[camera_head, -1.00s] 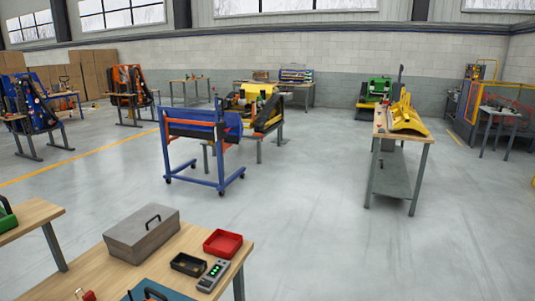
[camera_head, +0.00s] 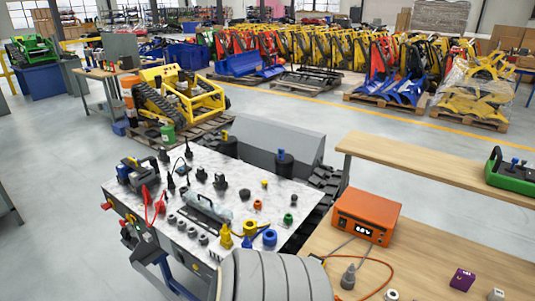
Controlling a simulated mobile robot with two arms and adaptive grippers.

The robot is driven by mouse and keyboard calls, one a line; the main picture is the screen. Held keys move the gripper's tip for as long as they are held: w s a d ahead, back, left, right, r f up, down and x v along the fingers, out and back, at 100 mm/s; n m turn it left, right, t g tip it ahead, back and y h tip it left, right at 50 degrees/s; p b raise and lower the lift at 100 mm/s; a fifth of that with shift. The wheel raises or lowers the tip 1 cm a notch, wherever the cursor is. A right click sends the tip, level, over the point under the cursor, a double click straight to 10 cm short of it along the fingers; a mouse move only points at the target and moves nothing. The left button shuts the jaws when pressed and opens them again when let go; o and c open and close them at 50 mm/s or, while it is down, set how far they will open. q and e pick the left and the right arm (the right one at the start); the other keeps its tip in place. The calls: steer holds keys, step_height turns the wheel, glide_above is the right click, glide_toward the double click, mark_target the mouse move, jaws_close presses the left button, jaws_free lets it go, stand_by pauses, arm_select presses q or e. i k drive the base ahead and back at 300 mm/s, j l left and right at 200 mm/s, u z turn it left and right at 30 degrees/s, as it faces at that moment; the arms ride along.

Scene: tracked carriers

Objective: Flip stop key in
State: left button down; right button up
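No stop key can be made out for certain. Small red parts (camera_head: 128,231) sit at the left side of a light speckled worktop (camera_head: 165,224), beside dark levers, too small to identify. The worktop carries black knobs, a grey cylinder with a handle (camera_head: 207,207), and yellow, blue, green and red caps. A black device with red leads (camera_head: 137,171) stands at its left end.
A wooden bench at right holds an orange box with a display (camera_head: 367,215) and a cable. A yellow tracked machine (camera_head: 180,97) stands behind. Grey floor is open at left.

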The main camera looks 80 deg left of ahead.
mark_target(122, 223)
steer(key=u, duration=3.85)
